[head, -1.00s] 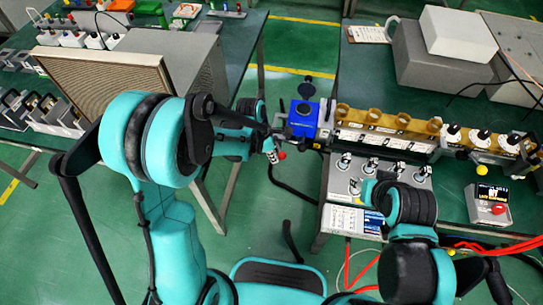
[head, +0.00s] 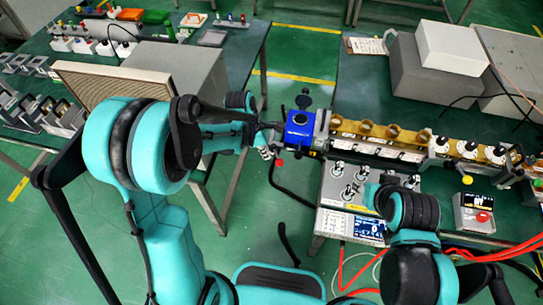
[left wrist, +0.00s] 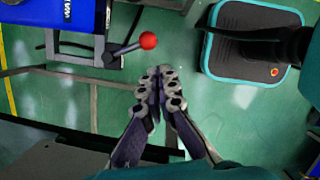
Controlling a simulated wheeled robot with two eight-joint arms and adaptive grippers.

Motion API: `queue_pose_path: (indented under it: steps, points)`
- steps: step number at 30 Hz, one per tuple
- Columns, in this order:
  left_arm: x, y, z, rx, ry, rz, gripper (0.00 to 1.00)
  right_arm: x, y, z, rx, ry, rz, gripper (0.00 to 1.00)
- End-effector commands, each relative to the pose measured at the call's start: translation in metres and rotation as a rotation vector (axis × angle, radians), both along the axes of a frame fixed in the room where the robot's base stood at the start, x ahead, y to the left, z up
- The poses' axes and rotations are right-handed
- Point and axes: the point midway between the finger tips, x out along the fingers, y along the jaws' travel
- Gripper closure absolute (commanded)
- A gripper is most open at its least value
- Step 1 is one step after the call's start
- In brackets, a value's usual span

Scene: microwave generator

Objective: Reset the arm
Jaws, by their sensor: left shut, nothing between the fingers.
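My left gripper (head: 272,126) is at the end of the arm reaching in from the left, in front of the blue box (head: 299,127) in the picture. In the left wrist view its fingers (left wrist: 158,85) are together and hold nothing. A red-knobbed lever (left wrist: 148,40) is above and left of the fingertips, apart from them. The blue box (left wrist: 50,15) is at the top left there. My right arm is at the lower right of the head view; its gripper cannot be made out.
The microwave bench (head: 375,140) runs right from the blue box on a green table. A grey panel with knobs (head: 347,185) stands before it. A grey cabinet (head: 180,70) stands on the left table. Green floor shows between the tables.

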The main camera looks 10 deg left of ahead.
Motion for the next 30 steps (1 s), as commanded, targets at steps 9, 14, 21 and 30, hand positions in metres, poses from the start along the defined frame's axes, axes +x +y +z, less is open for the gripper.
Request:
queue_pose_path:
  steps: [9, 14, 21, 30]
  points:
    - [0.001, 0.008, 0.017, 0.000, 0.000, -0.002, 1.00, 0.000, 0.000, 0.012, 0.000, 0.000, 0.000, 0.60]
    - [-0.001, 0.009, 0.021, 0.006, -0.015, -0.027, 1.00, 0.000, 0.000, 0.011, 0.000, 0.000, 0.000, 0.60]
    - [-0.030, 0.021, 0.071, 0.118, -0.211, -0.393, 1.00, 0.000, 0.000, 0.007, 0.000, 0.000, 0.000, 0.60]
    - [-0.094, 0.044, 0.126, 0.432, -0.486, -1.096, 1.00, 0.000, 0.000, 0.000, 0.000, 0.000, 0.000, 0.60]
